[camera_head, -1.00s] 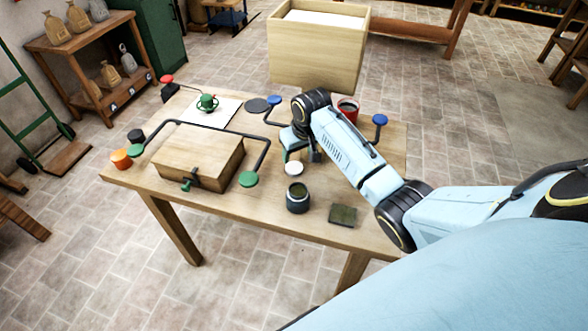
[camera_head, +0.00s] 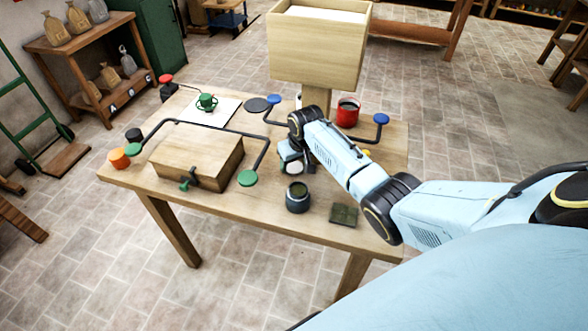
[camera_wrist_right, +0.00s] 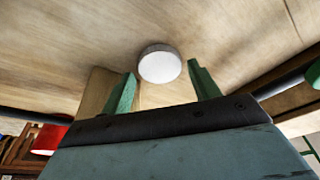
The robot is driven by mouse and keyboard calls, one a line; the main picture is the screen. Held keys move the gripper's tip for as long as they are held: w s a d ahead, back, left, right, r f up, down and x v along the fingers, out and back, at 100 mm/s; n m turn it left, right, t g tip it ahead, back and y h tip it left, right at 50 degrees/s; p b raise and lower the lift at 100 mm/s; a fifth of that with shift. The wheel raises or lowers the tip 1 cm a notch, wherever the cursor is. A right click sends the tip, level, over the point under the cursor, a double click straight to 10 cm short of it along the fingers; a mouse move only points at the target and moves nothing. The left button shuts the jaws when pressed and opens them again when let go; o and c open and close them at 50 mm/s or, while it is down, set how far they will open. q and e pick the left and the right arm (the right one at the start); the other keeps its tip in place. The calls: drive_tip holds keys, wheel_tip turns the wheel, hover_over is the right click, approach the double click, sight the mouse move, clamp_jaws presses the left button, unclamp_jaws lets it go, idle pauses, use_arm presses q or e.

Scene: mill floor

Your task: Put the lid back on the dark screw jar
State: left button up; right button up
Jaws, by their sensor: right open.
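The dark screw jar (camera_head: 298,197) stands upright and open near the table's front edge, with no lid on it. The round pale lid (camera_head: 293,167) lies flat on the tabletop just behind the jar; it also shows in the right wrist view (camera_wrist_right: 159,64). My right gripper (camera_head: 290,155) is open just above and behind the lid, pointing down. In the right wrist view its two green fingers (camera_wrist_right: 161,72) stand to either side of the lid, apart from it. I cannot tell the exact height. My left gripper is not in view.
A dark green square block (camera_head: 343,215) lies right of the jar. A wooden box (camera_head: 196,157) and dark pipes with green ends are at left. A red mug (camera_head: 347,112) and a blue-topped knob (camera_head: 381,119) stand behind my arm. A large wooden hopper (camera_head: 317,50) rises at the back.

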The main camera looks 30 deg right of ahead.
sight(295, 169)
drive_tip(key=shift+w+f, duration=0.1)
drive_tip(key=shift+f, duration=0.45)
drive_tip(key=c, duration=0.7)
drive_tip(key=shift+r, duration=0.1)
drive_tip(key=shift+a+r, duration=0.1)
drive_tip(key=shift+r, duration=0.1)
wheel_tip(295, 169, up, 11)
drive_tip(key=p, duration=0.2)
drive_tip(key=s+a, duration=0.4)
drive_tip(key=a, duration=0.1)
drive_tip(key=s+a, duration=0.4)
drive_tip(key=a, duration=0.1)
drive_tip(key=s+a, duration=0.5)
drive_tip(key=shift+p, duration=0.3)
